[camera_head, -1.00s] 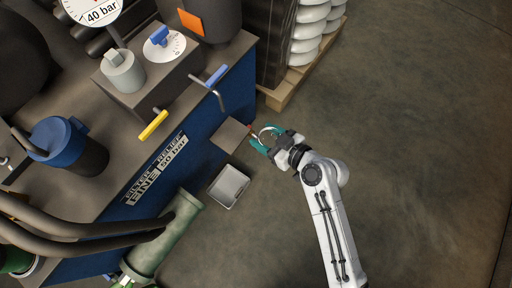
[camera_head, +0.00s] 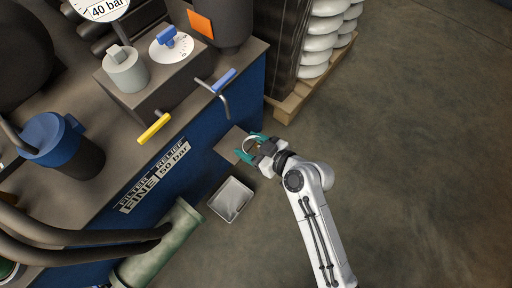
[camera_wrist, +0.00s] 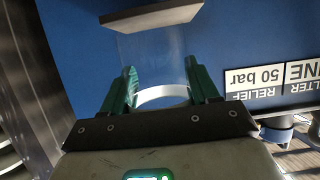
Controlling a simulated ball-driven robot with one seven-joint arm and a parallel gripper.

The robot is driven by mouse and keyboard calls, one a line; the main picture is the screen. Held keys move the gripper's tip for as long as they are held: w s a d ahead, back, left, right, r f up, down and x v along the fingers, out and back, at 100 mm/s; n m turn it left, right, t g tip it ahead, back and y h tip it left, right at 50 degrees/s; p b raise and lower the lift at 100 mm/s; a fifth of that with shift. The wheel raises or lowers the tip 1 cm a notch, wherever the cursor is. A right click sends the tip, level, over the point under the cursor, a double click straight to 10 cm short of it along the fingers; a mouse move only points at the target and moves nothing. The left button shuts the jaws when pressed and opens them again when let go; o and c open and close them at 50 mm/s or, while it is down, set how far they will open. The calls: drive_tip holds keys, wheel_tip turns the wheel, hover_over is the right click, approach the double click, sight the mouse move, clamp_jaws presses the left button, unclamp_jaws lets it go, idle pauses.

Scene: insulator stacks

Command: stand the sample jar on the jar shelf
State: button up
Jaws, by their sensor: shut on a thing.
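The sample jar is a clear, see-through body with a white ring (camera_wrist: 162,96) at its near end. It sits between the green fingers of my gripper (camera_wrist: 162,88) in the wrist view. In the head view my gripper (camera_head: 251,147) is shut on it, and the jar shows mostly as a pale ring (camera_head: 249,143). The jar shelf is a small grey-brown plate (camera_head: 228,146) on the blue cabinet's side. My gripper is at its right edge. In the wrist view the shelf (camera_wrist: 152,16) lies just beyond the jar's far end. I cannot tell whether they touch.
An open grey tray (camera_head: 229,199) lies below the shelf. A blue-handled lever (camera_head: 222,82) juts from the cabinet (camera_head: 160,180) above the shelf. White insulator stacks (camera_head: 318,45) stand on a wooden pallet (camera_head: 292,103). The floor to the right is clear.

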sight(220, 129)
drive_tip(key=shift+r+b+x, duration=0.15)
drive_tip(key=shift+b+x, duration=0.15)
drive_tip(key=shift+x, duration=0.8)
drive_tip(key=shift+r+b+x, duration=0.15)
drive_tip(key=shift+b+x, duration=0.1)
drive_tip(key=shift+x, duration=0.85)
drive_tip(key=shift+w+a+f+b, duration=0.15)
drive_tip(key=shift+w+a+b, duration=0.2)
drive_tip(key=shift+w+a, duration=0.35)
drive_tip(key=shift+w+a+f+b, duration=0.15)
drive_tip(key=shift+w+a+b, duration=0.15)
drive_tip(key=shift+w+a, duration=0.4)
drive_tip(key=shift+s+a, duration=0.15)
drive_tip(key=shift+a, duration=0.05)
drive_tip(key=o, duration=1.2)
drive_tip(key=shift+c, duration=0.2)
drive_tip(key=p+v, duration=0.3)
drive_tip(key=v, duration=0.8)
drive_tip(key=shift+f, duration=0.1)
